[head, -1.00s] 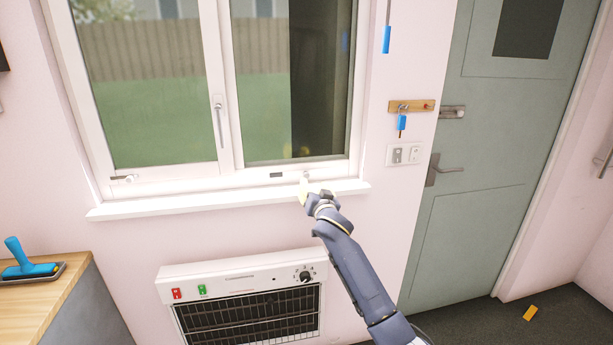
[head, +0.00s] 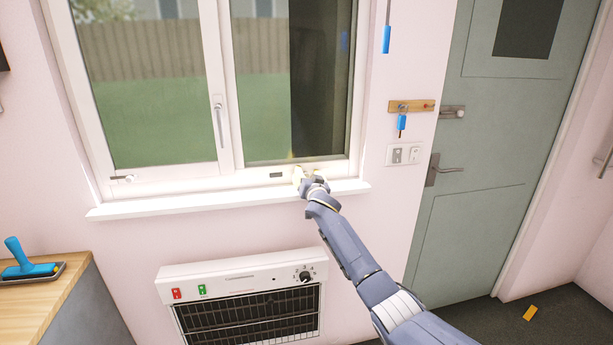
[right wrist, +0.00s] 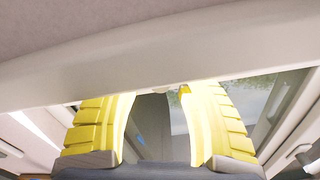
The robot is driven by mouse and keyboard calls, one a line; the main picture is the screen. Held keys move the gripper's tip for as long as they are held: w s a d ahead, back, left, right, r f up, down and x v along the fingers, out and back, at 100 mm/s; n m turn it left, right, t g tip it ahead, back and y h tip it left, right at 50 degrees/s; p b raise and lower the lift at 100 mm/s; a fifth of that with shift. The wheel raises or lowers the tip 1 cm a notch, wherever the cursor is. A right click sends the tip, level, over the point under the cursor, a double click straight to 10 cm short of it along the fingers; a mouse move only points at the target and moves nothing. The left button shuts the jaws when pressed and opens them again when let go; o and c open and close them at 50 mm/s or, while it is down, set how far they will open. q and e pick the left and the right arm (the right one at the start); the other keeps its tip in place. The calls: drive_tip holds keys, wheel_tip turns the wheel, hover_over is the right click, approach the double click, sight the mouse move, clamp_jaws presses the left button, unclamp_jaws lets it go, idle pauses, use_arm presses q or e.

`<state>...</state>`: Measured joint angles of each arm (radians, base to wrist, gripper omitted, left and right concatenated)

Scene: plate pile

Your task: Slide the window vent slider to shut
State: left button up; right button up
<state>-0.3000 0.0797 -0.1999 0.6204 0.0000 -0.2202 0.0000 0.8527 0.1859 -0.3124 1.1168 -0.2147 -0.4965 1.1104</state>
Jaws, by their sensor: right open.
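The window (head: 230,170) has a white frame with two panes. A small dark slot (head: 276,175), which looks like the vent, sits in the bottom rail of the right pane. My right gripper (head: 298,174) is at this rail, just right of the slot and above the sill. In the right wrist view its two yellow fingers (right wrist: 158,95) stand apart, with a white bar (right wrist: 160,75) of the frame across their tips. A small pale bit (right wrist: 178,89) shows at the bar's edge between the tips; I cannot tell if it is the slider. My left gripper is out of view.
The white sill (head: 200,202) juts out below the window. A heater (head: 240,300) is on the wall below it. A key rack (head: 410,106) and switches (head: 403,154) are to the right, before the green door (head: 470,210). A wooden counter (head: 45,305) is at left.

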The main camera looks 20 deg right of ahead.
drive_tip(key=shift+c, duration=0.3)
drive_tip(key=shift+w, duration=0.1)
clamp_jaws()
idle(0.4)
